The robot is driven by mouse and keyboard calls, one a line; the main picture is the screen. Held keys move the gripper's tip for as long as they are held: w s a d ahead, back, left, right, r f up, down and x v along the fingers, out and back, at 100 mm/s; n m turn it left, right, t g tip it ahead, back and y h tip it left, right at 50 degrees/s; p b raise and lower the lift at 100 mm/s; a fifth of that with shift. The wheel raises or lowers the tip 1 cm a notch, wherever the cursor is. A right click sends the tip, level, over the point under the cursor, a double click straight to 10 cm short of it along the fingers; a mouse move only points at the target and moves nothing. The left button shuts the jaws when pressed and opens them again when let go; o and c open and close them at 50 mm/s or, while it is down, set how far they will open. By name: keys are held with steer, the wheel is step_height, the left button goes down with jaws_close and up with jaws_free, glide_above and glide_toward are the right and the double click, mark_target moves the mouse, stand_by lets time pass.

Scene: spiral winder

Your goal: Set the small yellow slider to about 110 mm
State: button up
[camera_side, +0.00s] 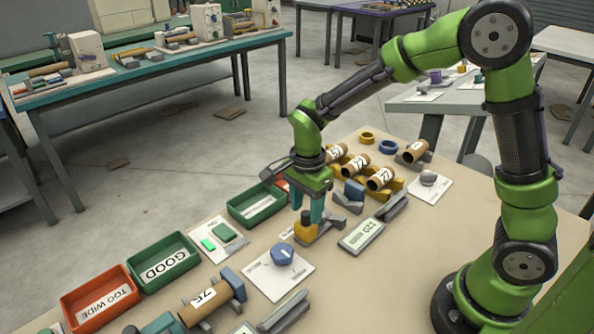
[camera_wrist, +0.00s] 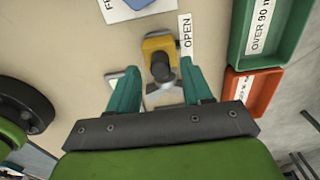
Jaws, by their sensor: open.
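A small yellow block (camera_side: 306,231), which looks like the slider, sits at the end of a grey part (camera_side: 325,234) on the table. In the wrist view the yellow block (camera_wrist: 160,46) has a dark grey top and lies beside a label reading OPEN (camera_wrist: 186,36). My gripper (camera_side: 307,217) is open, its teal fingers pointing down just above the yellow block. In the wrist view my gripper (camera_wrist: 159,80) has one finger on each side of the grey part, with the block a little beyond the fingertips. I cannot tell whether they touch. A display (camera_side: 362,236) stands to the right; its digits are hard to read.
A blue knob on a white plate (camera_side: 282,257) is in front. Green GOOD (camera_side: 165,262) and red TOO WIDE (camera_side: 102,297) trays lie front left; another green tray (camera_side: 257,204) is close left of my gripper. Cardboard tubes on yellow cradles (camera_side: 380,178) stand behind right.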

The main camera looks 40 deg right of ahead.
steer(key=shift+f, duration=1.2)
jaws_close()
